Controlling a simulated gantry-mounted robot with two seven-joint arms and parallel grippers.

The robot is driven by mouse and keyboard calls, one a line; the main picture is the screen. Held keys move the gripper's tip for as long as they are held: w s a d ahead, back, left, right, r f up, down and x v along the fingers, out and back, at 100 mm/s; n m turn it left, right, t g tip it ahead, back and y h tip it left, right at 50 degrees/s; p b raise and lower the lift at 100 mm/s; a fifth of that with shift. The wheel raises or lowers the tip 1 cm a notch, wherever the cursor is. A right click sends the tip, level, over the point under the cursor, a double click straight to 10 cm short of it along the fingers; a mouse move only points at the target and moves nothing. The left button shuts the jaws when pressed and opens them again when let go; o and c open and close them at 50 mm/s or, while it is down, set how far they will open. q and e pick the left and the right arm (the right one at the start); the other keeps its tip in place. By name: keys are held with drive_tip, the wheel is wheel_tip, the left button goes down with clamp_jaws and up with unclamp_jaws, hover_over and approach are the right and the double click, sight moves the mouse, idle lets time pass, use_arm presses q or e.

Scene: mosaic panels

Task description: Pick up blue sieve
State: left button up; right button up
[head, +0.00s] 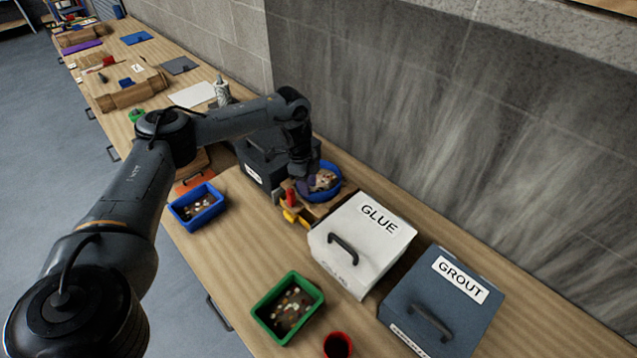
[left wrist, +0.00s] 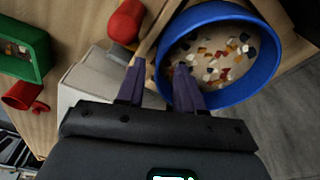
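The blue sieve (head: 324,195) is a round blue rim with mosaic chips inside, on a wooden stand on the workbench near the wall. It fills the upper right of the left wrist view (left wrist: 238,93). My left gripper (head: 306,186) is at its near left edge, pointing down. In the left wrist view the purple fingers (left wrist: 159,66) are apart. One finger is outside the sieve wall and one is inside over the chips, with the rim between them. I see no clear contact with the rim. My right gripper is in neither view.
A white GLUE box (head: 365,240) and grey GROUT box (head: 445,300) stand to the right. A dark box (head: 262,165) is close behind my left wrist. A blue tray (head: 197,206), green tray (head: 288,307) and red cup (head: 337,345) are along the front.

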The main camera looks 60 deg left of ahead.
use_arm(q)
drive_tip(key=shift+w+d+f, duration=0.1)
drive_tip(key=shift+d+f, duration=0.05)
drive_tip(key=shift+f, duration=0.65)
drive_tip(key=shift+d+f, duration=0.1)
drive_tip(key=shift+f, duration=0.65)
clamp_jaws()
